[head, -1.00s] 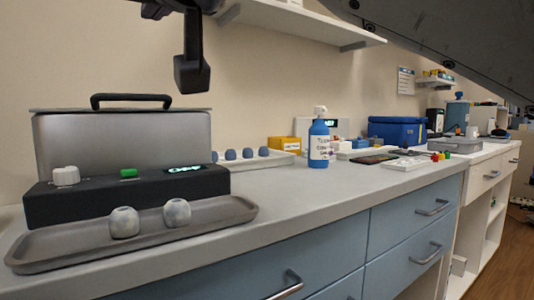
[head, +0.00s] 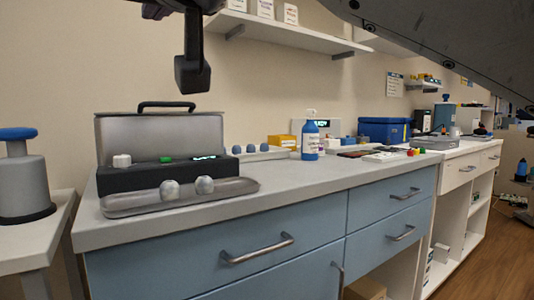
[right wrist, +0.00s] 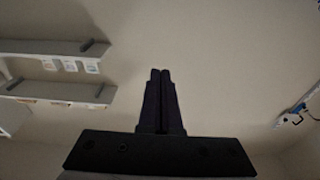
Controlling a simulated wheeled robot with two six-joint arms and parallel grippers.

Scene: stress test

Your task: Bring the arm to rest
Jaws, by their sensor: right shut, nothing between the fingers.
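My right gripper (right wrist: 161,74) shows in the right wrist view. Its two dark fingers are together with nothing between them, against a bare wall or ceiling, touching nothing. In the head view a dark part of my own hangs at the upper left in front of the wall, and a large grey arm link of mine crosses the top right corner. My left gripper cannot be made out in either view.
A long bench (head: 310,181) with blue drawers carries a grey lidded device (head: 160,138), a blue spray bottle (head: 310,138) and a blue box (head: 384,130). A blue-topped grey canister (head: 22,182) stands on a side table at left. A wall shelf (head: 285,33) hangs above.

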